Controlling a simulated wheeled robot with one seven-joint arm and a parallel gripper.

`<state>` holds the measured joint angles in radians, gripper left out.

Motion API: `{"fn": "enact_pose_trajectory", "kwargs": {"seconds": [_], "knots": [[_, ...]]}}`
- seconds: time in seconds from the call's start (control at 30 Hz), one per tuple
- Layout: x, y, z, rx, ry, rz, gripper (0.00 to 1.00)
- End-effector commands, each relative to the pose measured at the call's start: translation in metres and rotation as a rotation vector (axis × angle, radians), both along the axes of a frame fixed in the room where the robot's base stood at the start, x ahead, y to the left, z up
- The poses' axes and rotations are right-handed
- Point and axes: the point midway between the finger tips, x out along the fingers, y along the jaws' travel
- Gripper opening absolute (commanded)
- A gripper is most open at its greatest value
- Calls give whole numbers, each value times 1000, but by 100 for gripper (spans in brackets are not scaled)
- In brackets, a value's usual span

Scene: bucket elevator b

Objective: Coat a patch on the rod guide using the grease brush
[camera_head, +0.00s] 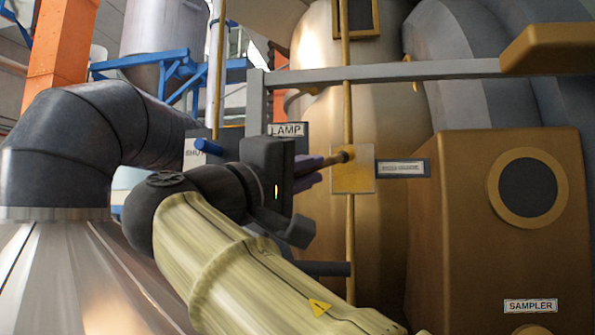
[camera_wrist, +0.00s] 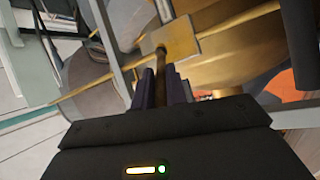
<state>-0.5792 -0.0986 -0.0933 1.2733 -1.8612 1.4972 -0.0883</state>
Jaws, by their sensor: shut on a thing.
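The rod guide is a yellowish square plate (camera_head: 360,182) on a thin vertical rod, right of centre in the head view. It also shows in the wrist view as a plate (camera_wrist: 182,40). My gripper (camera_head: 309,170) has purple fingers shut on the brown grease brush (camera_head: 331,160). The brush points right, its dark tip over the upper left of the plate. In the wrist view the fingers (camera_wrist: 161,88) flank the brush handle (camera_wrist: 160,75), and its far end reaches the plate's edge. I cannot tell whether the tip touches the plate. No grease patch is clearly visible.
A small label sign (camera_head: 403,168) stands right of the plate. A grey horizontal bar (camera_head: 390,71) crosses above, with a LAMP label (camera_head: 287,129) below it. A brown SAMPLER box (camera_head: 470,230) stands right. A large dark pipe elbow (camera_head: 60,150) is left.

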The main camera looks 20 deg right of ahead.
Motion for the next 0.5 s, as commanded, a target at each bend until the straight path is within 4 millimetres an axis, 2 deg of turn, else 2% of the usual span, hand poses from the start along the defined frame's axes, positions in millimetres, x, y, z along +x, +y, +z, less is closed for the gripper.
{"fn": "enact_pose_trajectory", "kwargs": {"seconds": [0.5], "knots": [[7,-5,0,0,0,-1,0]]}}
